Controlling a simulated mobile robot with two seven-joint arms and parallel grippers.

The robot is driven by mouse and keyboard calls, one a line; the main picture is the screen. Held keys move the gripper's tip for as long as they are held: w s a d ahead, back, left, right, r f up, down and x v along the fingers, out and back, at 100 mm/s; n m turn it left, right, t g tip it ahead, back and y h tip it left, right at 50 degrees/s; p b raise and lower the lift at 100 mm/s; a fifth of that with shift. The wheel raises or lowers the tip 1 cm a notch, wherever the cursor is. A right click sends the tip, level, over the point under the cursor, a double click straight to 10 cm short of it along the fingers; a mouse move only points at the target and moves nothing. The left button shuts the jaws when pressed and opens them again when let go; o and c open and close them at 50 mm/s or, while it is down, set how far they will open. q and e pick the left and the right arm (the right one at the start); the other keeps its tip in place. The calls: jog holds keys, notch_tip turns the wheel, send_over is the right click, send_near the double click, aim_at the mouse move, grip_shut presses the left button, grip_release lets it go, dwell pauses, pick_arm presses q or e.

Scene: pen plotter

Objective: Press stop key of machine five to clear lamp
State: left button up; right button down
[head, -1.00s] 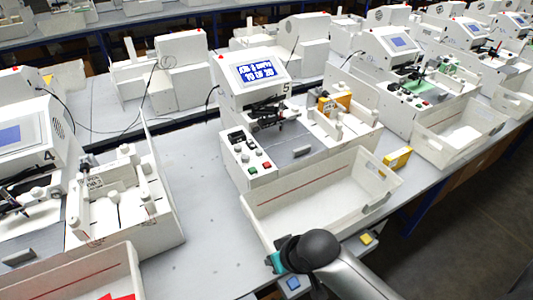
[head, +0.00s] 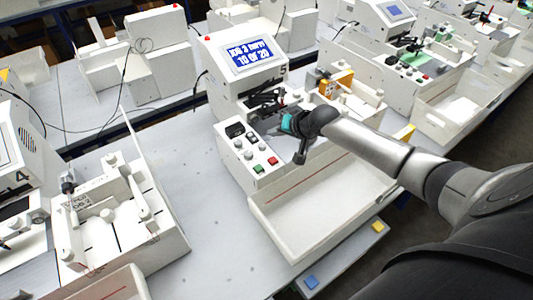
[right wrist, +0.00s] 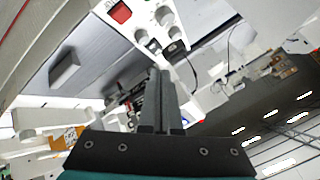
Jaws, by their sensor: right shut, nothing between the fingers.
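Machine five (head: 232,92) stands in the middle of the head view, with a lit blue screen (head: 250,56) and a small red lamp (head: 207,37) on its top corner; I cannot tell whether the lamp is lit. Its front panel has a red key (head: 272,161) beside a green key (head: 258,169), with knobs behind them. The red key also shows in the right wrist view (right wrist: 120,12). My right gripper (head: 300,158) is shut and empty, above and to the right of the red key, apart from it. In the right wrist view its fingers (right wrist: 156,75) are together. My left gripper is out of view.
A white bin (head: 320,208) stands in front of machine five, under my right arm. A yellow pad (head: 378,226) and a blue pad (head: 311,282) lie at the front edge. Machine four (head: 20,165) is at the left. The table between the machines is clear.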

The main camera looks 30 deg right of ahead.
jog(key=b, duration=0.7)
send_over(275, 162)
notch_tip(275, 162, down, 8)
jog(key=shift+r, duration=0.1)
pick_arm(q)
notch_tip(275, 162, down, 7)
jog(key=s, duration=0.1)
pick_arm(e)
jog(key=shift+f, duration=0.5)
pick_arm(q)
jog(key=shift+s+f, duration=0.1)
pick_arm(e)
jog(key=shift+f, duration=0.15)
dwell(1.0)
jog(key=shift+f, duration=0.25)
pick_arm(q)
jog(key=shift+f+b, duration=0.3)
jog(key=shift+b, duration=0.05)
pick_arm(e)
jog(key=shift+f, duration=0.45)
pick_arm(q)
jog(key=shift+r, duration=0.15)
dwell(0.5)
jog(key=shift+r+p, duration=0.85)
jog(key=shift+p, duration=0.15)
pick_arm(e)
jog(key=shift+r, duration=0.85)
